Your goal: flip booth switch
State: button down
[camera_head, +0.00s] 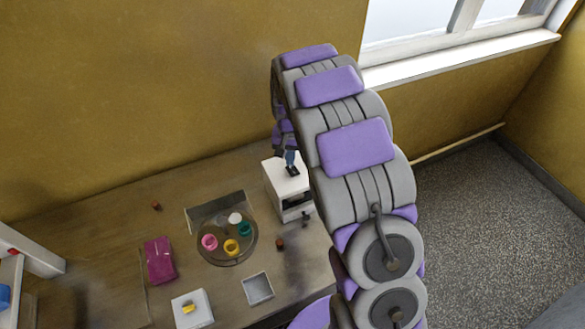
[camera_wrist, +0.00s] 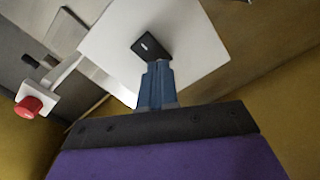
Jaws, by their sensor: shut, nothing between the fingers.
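The booth is a white box (camera_head: 275,172) on the table, with a dark opening in its front. Its white top (camera_wrist: 110,35) fills much of the wrist view. A small black switch (camera_head: 293,172) sits on that top, and it also shows in the wrist view (camera_wrist: 150,47). My gripper (camera_head: 290,160) is above the box top, its blue fingers shut and empty. In the wrist view the fingertips (camera_wrist: 156,64) are right at the near edge of the switch; I cannot tell whether they touch it. My arm hides the box's right side.
Left of the booth, a round tray (camera_head: 227,262) holds small coloured cups. A magenta item (camera_head: 160,261), a white block with a yellow piece (camera_head: 192,309) and a grey square dish (camera_head: 257,289) lie nearby. A red button (camera_wrist: 28,107) shows in the wrist view. The wall (camera_head: 150,90) stands behind.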

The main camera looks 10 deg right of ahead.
jog(key=shift+r+p, duration=0.75)
jog(key=shift+r, duration=1.95)
jog(key=s+d+r+n+b, duration=0.1)
jog(key=s+r+b, duration=0.15)
jog(key=s, duration=0.65)
jog(key=s+r+b, duration=0.1)
jog(key=s+r, duration=0.3)
jog(key=s, duration=0.5)
jog(key=s+f+n+g+b, duration=0.1)
jog(key=s+f+n+b, duration=0.1)
jog(key=s, duration=1.9)
jog(key=shift+s+a+n+g+b, duration=0.25)
jog(key=shift+s+n+g+b, duration=0.15)
jog(key=shift+b, duration=0.4)
jog(key=c, duration=1.8)
grip_release()
jog(key=shift+c, duration=0.2)
